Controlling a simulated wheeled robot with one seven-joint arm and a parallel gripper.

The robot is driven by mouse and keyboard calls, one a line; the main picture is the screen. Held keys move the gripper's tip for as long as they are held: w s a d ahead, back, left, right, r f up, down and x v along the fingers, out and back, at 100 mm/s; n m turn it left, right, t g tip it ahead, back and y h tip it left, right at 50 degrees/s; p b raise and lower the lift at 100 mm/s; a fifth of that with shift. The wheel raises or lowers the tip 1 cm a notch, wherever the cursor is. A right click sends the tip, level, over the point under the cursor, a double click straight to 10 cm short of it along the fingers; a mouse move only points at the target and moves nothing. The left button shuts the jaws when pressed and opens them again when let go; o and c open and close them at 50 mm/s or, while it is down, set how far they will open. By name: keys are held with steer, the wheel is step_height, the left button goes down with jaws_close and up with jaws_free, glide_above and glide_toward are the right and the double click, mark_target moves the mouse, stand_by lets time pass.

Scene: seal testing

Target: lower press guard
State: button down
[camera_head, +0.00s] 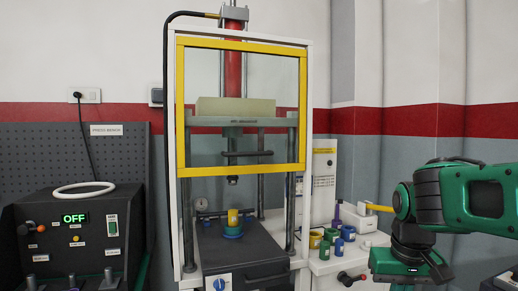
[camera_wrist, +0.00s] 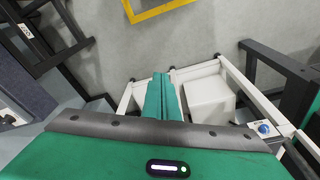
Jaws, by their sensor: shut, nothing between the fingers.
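The press guard (camera_head: 240,170) is a yellow frame around a clear pane on the front of the white press housing in the head view. It is raised: its bottom bar hangs well above the press bed (camera_head: 245,250), leaving the space below open. My gripper (camera_head: 410,264) is at the lower right of the head view, apart from the guard, with its fingers not clearly visible there. In the wrist view its two green fingers (camera_wrist: 165,82) lie together, shut and empty.
A white side bench with several coloured rings (camera_head: 325,245) and a yellow-handled tool (camera_head: 378,208) stands between the press and my arm. A black control box (camera_head: 75,240) reading OFF is at the left. In the wrist view, a white box (camera_wrist: 210,103) sits beside my fingers.

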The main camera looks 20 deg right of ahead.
steer(key=w+a+r+n+t, duration=0.1)
steer(key=w+a+r+t, duration=0.15)
steer(key=w+r, duration=0.85)
steer(key=w+a+r+n+t, duration=0.2)
steer(key=w+r+t, duration=0.1)
steer(key=w+r, duration=0.75)
steer(key=w+a+r+n+t, duration=0.1)
steer(key=w+a+r, duration=0.25)
steer(key=r, duration=0.35)
steer(key=w+a+r+n+t, duration=0.1)
steer(key=w+a+r+t, duration=0.1)
steer(key=w+a+r, duration=0.3)
steer(key=w+a+r+t, duration=0.1)
steer(key=a+r, duration=0.2)
steer(key=r, duration=0.5)
steer(key=shift+y, duration=0.4)
steer(key=x, duration=0.4)
steer(key=s+f+x, duration=0.1)
steer(key=x, duration=0.3)
steer(key=f+x, duration=0.1)
steer(key=x, duration=0.3)
steer(key=shift+d+f, duration=0.1)
steer(key=shift+f, duration=0.05)
steer(key=shift+f, duration=0.1)
